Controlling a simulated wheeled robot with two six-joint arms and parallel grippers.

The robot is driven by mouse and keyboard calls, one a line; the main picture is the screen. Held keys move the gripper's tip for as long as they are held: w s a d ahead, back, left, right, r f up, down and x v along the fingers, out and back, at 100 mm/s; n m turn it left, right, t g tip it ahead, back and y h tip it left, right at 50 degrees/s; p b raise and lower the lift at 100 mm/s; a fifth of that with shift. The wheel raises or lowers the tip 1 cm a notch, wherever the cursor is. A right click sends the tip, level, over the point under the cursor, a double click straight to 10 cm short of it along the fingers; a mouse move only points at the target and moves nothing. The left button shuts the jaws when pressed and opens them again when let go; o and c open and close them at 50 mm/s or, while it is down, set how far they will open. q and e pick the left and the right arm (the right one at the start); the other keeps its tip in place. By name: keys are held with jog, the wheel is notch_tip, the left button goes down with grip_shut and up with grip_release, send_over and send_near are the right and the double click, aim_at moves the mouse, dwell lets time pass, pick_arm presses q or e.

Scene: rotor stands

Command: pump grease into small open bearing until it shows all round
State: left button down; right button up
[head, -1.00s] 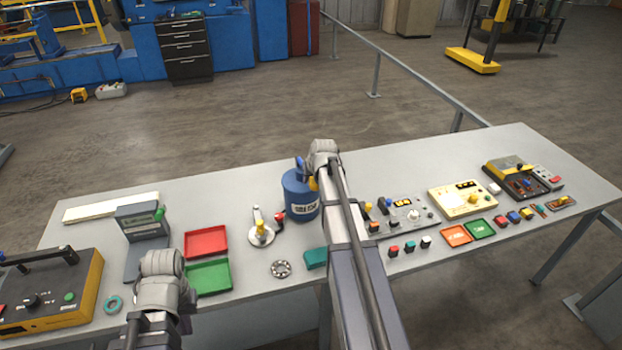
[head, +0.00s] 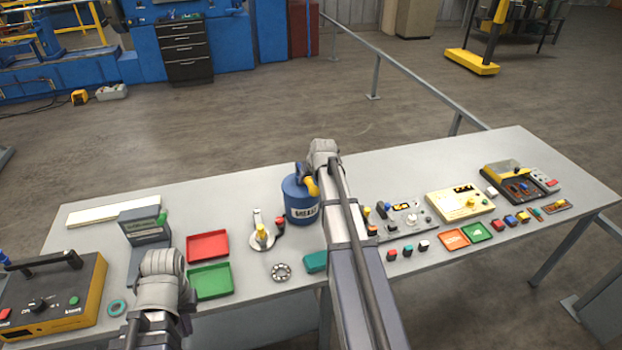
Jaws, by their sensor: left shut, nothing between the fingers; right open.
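The small open bearing (head: 275,269) is a silvery ring lying flat on the bench, left of a teal block. Whether grease shows on it is too small to tell. A blue grease can (head: 300,208) with a white label and a yellow-tipped handle on top stands behind it. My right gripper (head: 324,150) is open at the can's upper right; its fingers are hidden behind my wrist. My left gripper (head: 163,263) is shut and empty, in front of the grey-green device and left of the green tray. Its fingertips are hidden too.
Red (head: 207,245) and green (head: 209,281) trays, a teal block (head: 316,262) and a teal ring (head: 117,308) lie near. Control panels (head: 402,216) and small buttons fill the right side.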

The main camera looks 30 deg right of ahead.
jog(key=shift+r+p, duration=1.8)
jog(key=shift+r, duration=0.4)
jog(key=shift+f, duration=0.1)
jog(key=s+a+f+n+g+b, duration=0.2)
jog(key=s+a+f+b, duration=0.35)
jog(key=a, duration=0.45)
jog(key=s+a+f+n+g+y+b, duration=0.1)
jog(key=s+a+f+b, duration=0.4)
jog(key=a, duration=0.5)
jog(key=s+a+f+n+g+b, duration=0.2)
jog(key=s+a+f+b, duration=0.2)
jog(key=s+a+f, duration=0.45)
jog(key=s+a+f+n+g+b, duration=0.1)
jog(key=s+a+f+b, duration=0.2)
jog(key=s+a+b, duration=0.2)
jog(key=s+a, duration=0.3)
jog(key=s, duration=0.1)
jog(key=shift+a+f+n+g+h, duration=0.3)
jog(key=shift+a+f+h, duration=0.1)
